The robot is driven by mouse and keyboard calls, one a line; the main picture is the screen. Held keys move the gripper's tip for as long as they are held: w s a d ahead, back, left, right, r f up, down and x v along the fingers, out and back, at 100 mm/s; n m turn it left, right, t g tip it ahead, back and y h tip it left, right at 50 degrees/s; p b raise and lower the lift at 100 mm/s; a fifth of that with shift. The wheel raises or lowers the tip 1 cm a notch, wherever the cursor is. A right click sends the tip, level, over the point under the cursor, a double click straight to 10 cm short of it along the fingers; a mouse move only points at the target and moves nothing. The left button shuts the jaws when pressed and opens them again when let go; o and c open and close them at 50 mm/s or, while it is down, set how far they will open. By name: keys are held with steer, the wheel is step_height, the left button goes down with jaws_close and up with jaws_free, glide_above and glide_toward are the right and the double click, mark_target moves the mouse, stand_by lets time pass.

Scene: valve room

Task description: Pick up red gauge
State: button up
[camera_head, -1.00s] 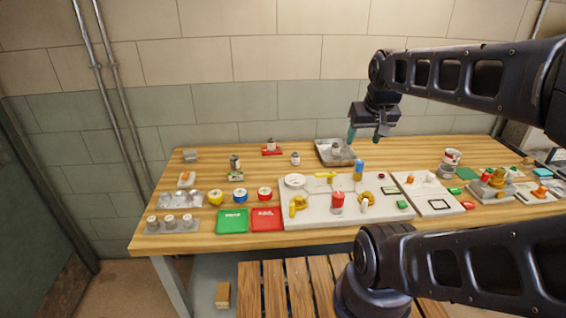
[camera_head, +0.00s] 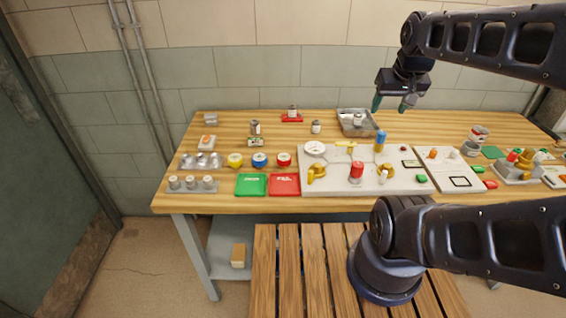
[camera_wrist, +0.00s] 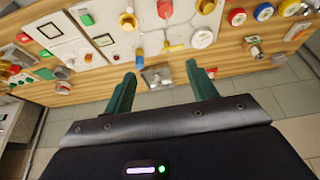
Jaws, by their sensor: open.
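A red round gauge (camera_head: 284,159) with a pale face lies on the wooden table, at the right end of a row with a blue gauge (camera_head: 260,159) and a yellow gauge (camera_head: 235,160). In the wrist view, seen from the other side, the red gauge (camera_wrist: 238,17) is near the top, right of centre. My gripper (camera_head: 392,103) is above the back of the table, right of and well apart from the red gauge. Its two green fingers are spread and empty, also in the wrist view (camera_wrist: 160,71).
A grey valve board (camera_head: 330,186) with a red cylinder (camera_head: 356,173) stands right of the gauges. Green (camera_head: 251,185) and red (camera_head: 285,185) trays lie in front of them. A metal tray (camera_head: 345,131) is near my gripper.

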stand_by(0.3)
steer(key=o, duration=0.4)
steer(key=n+g, duration=0.5)
steer(key=n, duration=0.4)
glide_toward(284, 157)
steer(key=shift+s+d+f, duration=0.25)
steer(key=shift+w+a+f, duration=0.1)
steer(key=shift+a+f, duration=0.05)
steer(key=shift+f, duration=2.35)
steer(key=shift+a+f, duration=0.1)
steer(key=shift+f, duration=2.45)
